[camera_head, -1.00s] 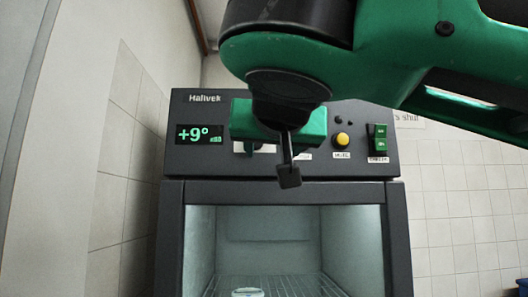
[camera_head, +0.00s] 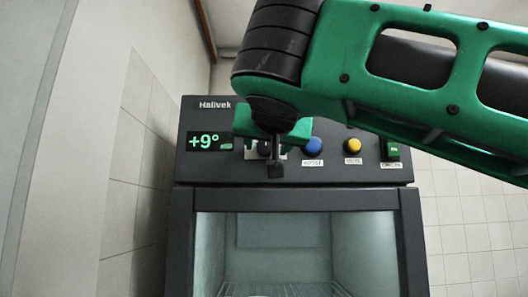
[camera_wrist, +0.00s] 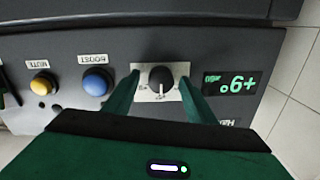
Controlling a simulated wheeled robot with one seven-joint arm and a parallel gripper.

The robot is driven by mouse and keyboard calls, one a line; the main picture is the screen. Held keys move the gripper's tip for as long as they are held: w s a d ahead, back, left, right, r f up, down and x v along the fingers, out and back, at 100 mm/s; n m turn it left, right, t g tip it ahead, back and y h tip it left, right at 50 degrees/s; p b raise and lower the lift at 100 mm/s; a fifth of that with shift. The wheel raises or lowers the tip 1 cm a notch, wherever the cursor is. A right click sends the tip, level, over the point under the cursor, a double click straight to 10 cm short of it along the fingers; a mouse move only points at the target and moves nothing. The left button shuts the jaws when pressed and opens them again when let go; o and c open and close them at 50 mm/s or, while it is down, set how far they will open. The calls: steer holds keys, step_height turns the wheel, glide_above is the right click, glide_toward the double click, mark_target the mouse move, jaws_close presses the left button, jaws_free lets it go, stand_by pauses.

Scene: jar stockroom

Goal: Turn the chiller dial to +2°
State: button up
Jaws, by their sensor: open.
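The chiller dial (camera_wrist: 161,79) is a dark round knob with a pale pointer line on a white scale plate, seen upside down in the wrist view. My gripper (camera_wrist: 158,82) is open, with one green finger on each side of the dial. A gap shows between the fingers and the knob; I cannot tell how deep they reach. In the head view my gripper (camera_head: 268,150) is in front of the panel and largely hides the dial. The green display (camera_head: 204,142) reads +9°; it also shows inverted in the wrist view (camera_wrist: 231,83).
A blue BOOST button (camera_wrist: 96,82) and a yellow MUTE button (camera_wrist: 43,83) sit beside the dial. A green switch (camera_head: 393,151) is at the panel's right end. The chiller's glass-fronted compartment (camera_head: 285,245) is below the panel.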

steer(key=shift+w, duration=0.3)
steer(key=shift+a, duration=0.1)
steer(key=c, duration=1)
steer(key=shift+c, duration=0.2)
steer(key=shift+n, duration=0.7)
steer(key=n, duration=1)
steer(key=shift+n, duration=0.3)
